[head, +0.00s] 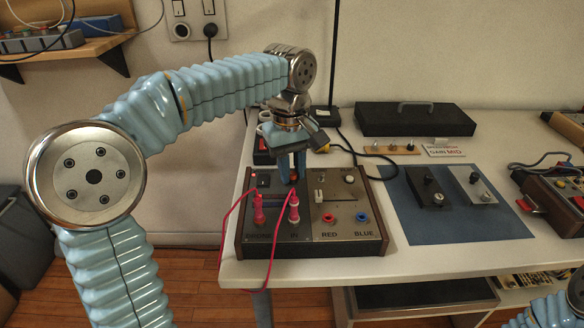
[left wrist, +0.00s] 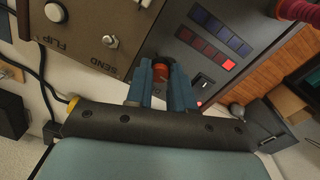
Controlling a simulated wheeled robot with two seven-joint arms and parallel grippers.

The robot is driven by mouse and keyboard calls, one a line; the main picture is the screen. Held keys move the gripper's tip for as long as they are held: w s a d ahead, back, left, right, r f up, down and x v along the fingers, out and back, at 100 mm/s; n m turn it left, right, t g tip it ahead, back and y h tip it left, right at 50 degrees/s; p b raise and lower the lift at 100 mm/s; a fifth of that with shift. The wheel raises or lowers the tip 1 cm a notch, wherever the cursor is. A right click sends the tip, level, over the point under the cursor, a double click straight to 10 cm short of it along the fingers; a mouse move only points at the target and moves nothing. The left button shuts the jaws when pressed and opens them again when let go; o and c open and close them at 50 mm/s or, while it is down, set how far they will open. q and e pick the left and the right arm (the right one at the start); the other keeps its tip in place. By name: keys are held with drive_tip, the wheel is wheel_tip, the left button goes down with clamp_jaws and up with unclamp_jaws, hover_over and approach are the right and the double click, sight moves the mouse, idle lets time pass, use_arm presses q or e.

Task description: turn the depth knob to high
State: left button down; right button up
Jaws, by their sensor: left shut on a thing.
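My left gripper (head: 292,172) reaches down to the back part of a wood-sided device (head: 262,246) at the table's left. In the left wrist view my gripper (left wrist: 163,78) has its two blue fingers shut on a small orange-red knob (left wrist: 161,72) on the dark panel. The fingers hide the knob's sides. I cannot read a depth or high label by it, or see its pointer. My right gripper is out of view.
Red cables (head: 272,262) run from red plugs at the device's front. A blue mat (head: 410,222) with small pedal boxes lies to the right. A black case (head: 415,120) stands behind. In the left wrist view, red and blue buttons (left wrist: 215,40) sit close to the fingers.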

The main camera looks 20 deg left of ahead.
use_arm(q)
drive_tip(key=m, duration=0.5)
drive_tip(key=shift+m, duration=0.3)
drive_tip(key=m, duration=0.5)
drive_tip(key=shift+w, duration=0.1)
drive_tip(key=m, duration=0.5)
drive_tip(key=shift+a+m, duration=0.1)
drive_tip(key=shift+m, duration=0.3)
drive_tip(key=m, duration=0.5)
drive_tip(key=shift+m+g, duration=0.3)
drive_tip(key=m, duration=1)
drive_tip(key=shift+m, duration=0.4)
drive_tip(key=m, duration=0.5)
drive_tip(key=shift+r+y, duration=0.1)
drive_tip(key=shift+y, duration=0.2)
drive_tip(key=m, duration=0.6)
